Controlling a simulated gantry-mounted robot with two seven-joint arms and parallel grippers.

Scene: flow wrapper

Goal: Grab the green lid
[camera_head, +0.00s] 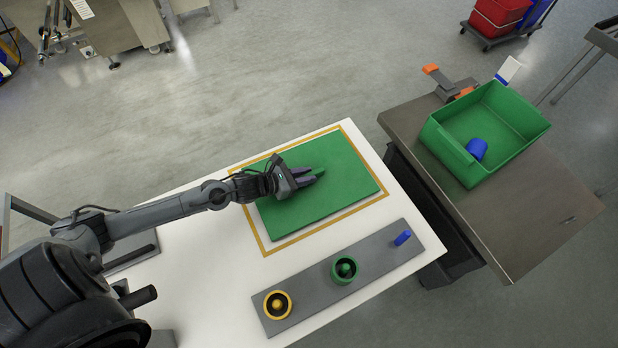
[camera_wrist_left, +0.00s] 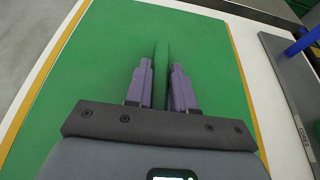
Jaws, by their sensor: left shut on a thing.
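The green lid (camera_head: 348,165) is a flat green panel with a thin raised handle in its middle. It lies inside a yellow outline on the white table. My left gripper (camera_head: 310,176) reaches over the lid from the left, low above its surface. In the left wrist view, the purple fingers (camera_wrist_left: 161,82) stand on either side of the lid's upright handle and are shut on it. The lid's flat green face (camera_wrist_left: 95,60) spreads around the fingers. My right gripper is not in view.
A grey board (camera_head: 312,296) with a yellow ring (camera_head: 267,306), a green ring (camera_head: 335,274) and a blue piece (camera_head: 402,238) lies along the near edge. A green bin (camera_head: 449,150) with a blue object (camera_head: 477,150) stands on the brown table (camera_head: 530,230) at right.

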